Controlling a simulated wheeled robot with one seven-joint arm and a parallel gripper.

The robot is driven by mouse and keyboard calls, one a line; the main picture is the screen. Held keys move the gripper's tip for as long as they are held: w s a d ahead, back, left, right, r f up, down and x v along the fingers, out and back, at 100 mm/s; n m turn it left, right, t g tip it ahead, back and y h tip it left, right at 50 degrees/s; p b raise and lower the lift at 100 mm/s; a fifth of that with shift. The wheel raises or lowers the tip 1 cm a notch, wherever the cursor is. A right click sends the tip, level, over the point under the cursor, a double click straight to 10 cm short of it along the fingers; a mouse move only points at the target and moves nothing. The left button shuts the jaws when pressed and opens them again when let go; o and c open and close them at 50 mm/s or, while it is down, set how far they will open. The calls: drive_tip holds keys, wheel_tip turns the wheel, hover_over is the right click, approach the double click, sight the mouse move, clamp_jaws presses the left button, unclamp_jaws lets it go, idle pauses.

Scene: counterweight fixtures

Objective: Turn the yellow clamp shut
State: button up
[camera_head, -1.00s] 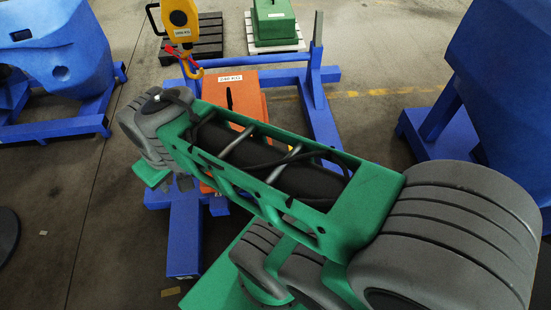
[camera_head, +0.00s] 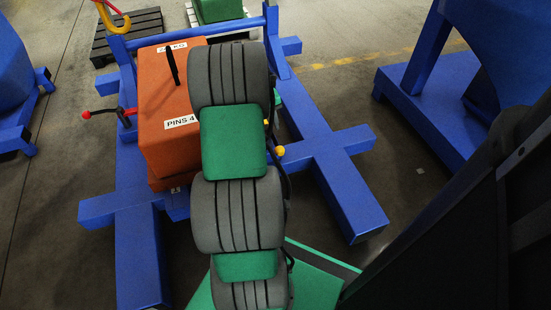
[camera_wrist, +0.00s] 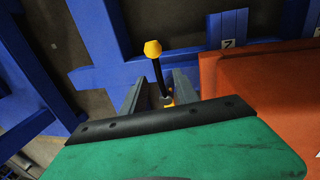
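The yellow clamp shows in the wrist view as a black lever with a yellow knob (camera_wrist: 152,48) and a bit of yellow at its base. In the head view its yellow knob (camera_head: 280,150) peeks out just right of my arm. My gripper (camera_wrist: 160,88) is open, with its two grey fingers on either side of the lever's lower part. I cannot tell whether either finger touches the lever. In the head view my arm hides the gripper and most of the clamp.
An orange block labelled PINS (camera_head: 165,110) sits on a blue frame (camera_head: 140,250), left of my arm. A red-knobbed lever (camera_head: 88,115) is at the frame's left side. A yellow hook (camera_head: 116,20) hangs at upper left. Another blue stand (camera_head: 425,110) is at right.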

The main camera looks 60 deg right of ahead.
sight(276, 144)
drive_tip(key=f+b, duration=0.1)
drive_tip(key=f, duration=0.1)
drive_tip(key=s+d+f+b, duration=0.1)
drive_tip(key=f, duration=0.2)
drive_tip(key=f+b, duration=0.1)
drive_tip(key=f, duration=0.2)
drive_tip(key=shift+s+d+f, duration=0.15)
drive_tip(key=shift+s+d, duration=0.2)
drive_tip(key=shift+s, duration=0.05)
drive_tip(key=shift+c, duration=0.3)
clamp_jaws()
drive_tip(key=shift+a, duration=0.1)
idle(0.5)
